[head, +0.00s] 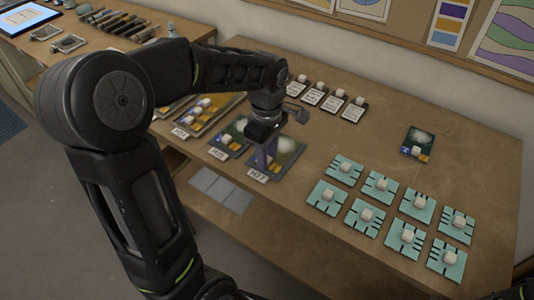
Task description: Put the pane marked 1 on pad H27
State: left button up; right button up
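Pad H27 (290,166) lies at the front edge of the table, its label facing me. A pale blob shows on its upper part. My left gripper (264,160) points down over the left part of this pad and hides some of it. Whether its fingers are apart, or hold anything, is unclear. My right gripper is not in view.
Several turquoise squares (325,198) with white knobs stand in two rows at the right. Small labelled cards (332,103) line the back. More labelled pads (227,139) lie left of H27. Bare table (375,130) separates the cards from the dark square.

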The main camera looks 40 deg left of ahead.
pick_arm(q)
jog(key=shift+o, duration=1)
jog(key=shift+r, duration=0.1)
jog(key=shift+r, duration=0.25)
notch_tip(320, 180, up, 12)
jog(key=shift+f, duration=0.15)
